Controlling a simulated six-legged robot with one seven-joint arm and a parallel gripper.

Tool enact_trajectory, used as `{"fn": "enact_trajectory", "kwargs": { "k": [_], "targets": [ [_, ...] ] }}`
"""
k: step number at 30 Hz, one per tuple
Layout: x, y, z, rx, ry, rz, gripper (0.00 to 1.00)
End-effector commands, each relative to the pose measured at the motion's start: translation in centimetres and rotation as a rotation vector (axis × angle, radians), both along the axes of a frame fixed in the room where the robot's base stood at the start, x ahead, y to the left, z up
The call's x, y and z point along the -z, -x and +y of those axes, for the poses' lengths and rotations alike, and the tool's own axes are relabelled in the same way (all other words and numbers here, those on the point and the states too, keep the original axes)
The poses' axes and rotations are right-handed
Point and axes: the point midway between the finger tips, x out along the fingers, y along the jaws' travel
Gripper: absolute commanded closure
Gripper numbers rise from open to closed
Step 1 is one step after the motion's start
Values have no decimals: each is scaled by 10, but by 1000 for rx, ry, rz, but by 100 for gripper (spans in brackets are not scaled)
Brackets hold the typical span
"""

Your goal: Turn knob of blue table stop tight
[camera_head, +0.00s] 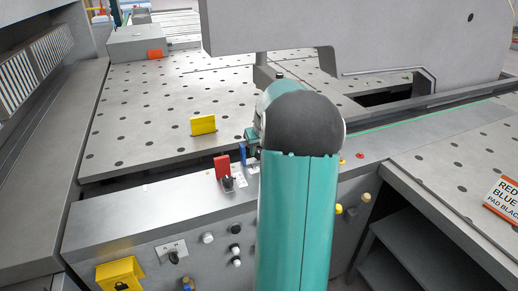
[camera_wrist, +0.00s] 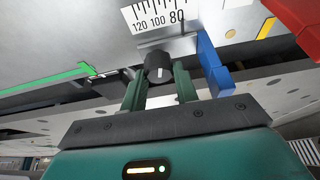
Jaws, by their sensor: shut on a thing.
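The blue table stop (camera_wrist: 212,62) shows in the wrist view as an upright blue plate right of my gripper. Its round dark knob (camera_wrist: 158,68) with a pale pointer mark sits beside it, below a printed scale. My gripper (camera_wrist: 158,80) has its two green fingers on either side of the knob and is shut on it. In the head view the blue stop (camera_head: 242,153) shows as a thin blue strip just left of my arm. My arm hides its knob and most of my gripper there.
A red stop (camera_head: 222,167) with its own black knob (camera_head: 228,184) stands close to the left of the blue one. A yellow block (camera_head: 203,125) stands on the perforated table (camera_head: 150,105). Several buttons line the front panel (camera_head: 150,230) below.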

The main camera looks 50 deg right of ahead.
Motion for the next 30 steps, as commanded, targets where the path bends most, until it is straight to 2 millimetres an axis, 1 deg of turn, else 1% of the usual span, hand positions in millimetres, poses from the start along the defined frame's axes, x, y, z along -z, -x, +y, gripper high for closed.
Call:
{"fn": "enact_trajectory", "kwargs": {
  "k": [3, 30],
  "targets": [
    [-1, -2, 3, 102, 2, 1, 93],
    [0, -4, 2, 955, 4, 1, 93]
  ]
}}
